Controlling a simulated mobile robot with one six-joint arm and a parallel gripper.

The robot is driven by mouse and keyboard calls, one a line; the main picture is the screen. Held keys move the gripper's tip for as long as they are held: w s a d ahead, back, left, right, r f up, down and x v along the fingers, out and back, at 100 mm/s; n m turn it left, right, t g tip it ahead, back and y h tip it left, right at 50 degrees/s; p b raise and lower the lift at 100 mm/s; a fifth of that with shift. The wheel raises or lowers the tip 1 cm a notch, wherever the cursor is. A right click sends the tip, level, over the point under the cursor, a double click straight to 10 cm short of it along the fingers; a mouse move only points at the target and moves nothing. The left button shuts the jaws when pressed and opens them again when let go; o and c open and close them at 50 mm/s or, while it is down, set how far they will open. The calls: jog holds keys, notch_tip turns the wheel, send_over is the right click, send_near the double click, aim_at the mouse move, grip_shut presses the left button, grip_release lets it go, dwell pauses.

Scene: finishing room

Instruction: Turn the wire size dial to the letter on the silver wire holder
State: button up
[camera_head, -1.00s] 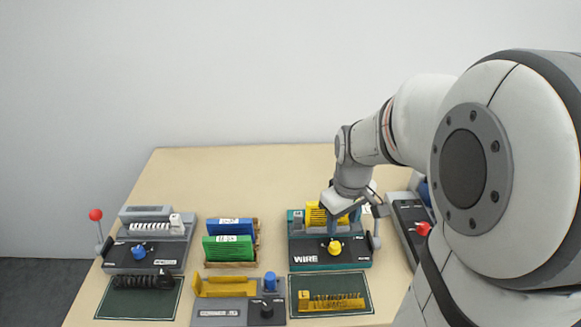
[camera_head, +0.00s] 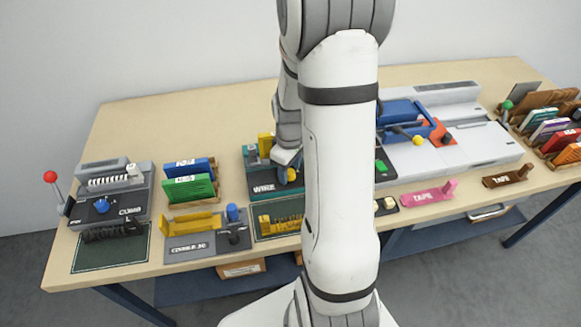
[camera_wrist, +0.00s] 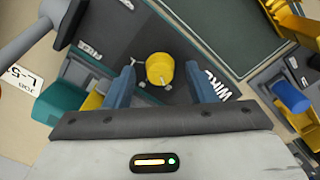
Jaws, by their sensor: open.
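The wire machine (camera_head: 262,186) is teal and black, marked WIRE, and stands left of my arm in the head view. Its yellow dial (camera_head: 291,175) is partly hidden by my gripper (camera_head: 287,160). In the wrist view the yellow dial (camera_wrist: 160,67) sits between the two blue fingertips of my open gripper (camera_wrist: 160,76), with a gap on each side. Small white marks lie around the dial, too blurred to read. A gold-coloured wire holder (camera_head: 283,225) lies on the mat in front. I cannot make out a silver wire holder or its letter.
The grey comb machine (camera_head: 104,205) with a blue dial stands at left. Blue and green books (camera_head: 190,188) and a yellow cradle with a blue knob (camera_head: 232,213) stand between. A job card (camera_wrist: 22,78) marked L-5 shows in the wrist view. My arm hides the table's middle.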

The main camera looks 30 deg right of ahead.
jog(key=shift+f, duration=0.15)
jog(key=shift+c, duration=0.5)
jog(key=c, duration=0.8)
jog(key=shift+d, duration=0.15)
jog(key=shift+c, duration=0.3)
jog(key=shift+m, duration=0.3)
jog(key=m+b, duration=0.2)
jog(key=m, duration=0.2)
jog(key=shift+m, duration=0.3)
jog(key=m+b, duration=0.1)
jog(key=m, duration=0.5)
jog(key=shift+b, duration=0.35)
jog(key=shift+m, duration=0.4)
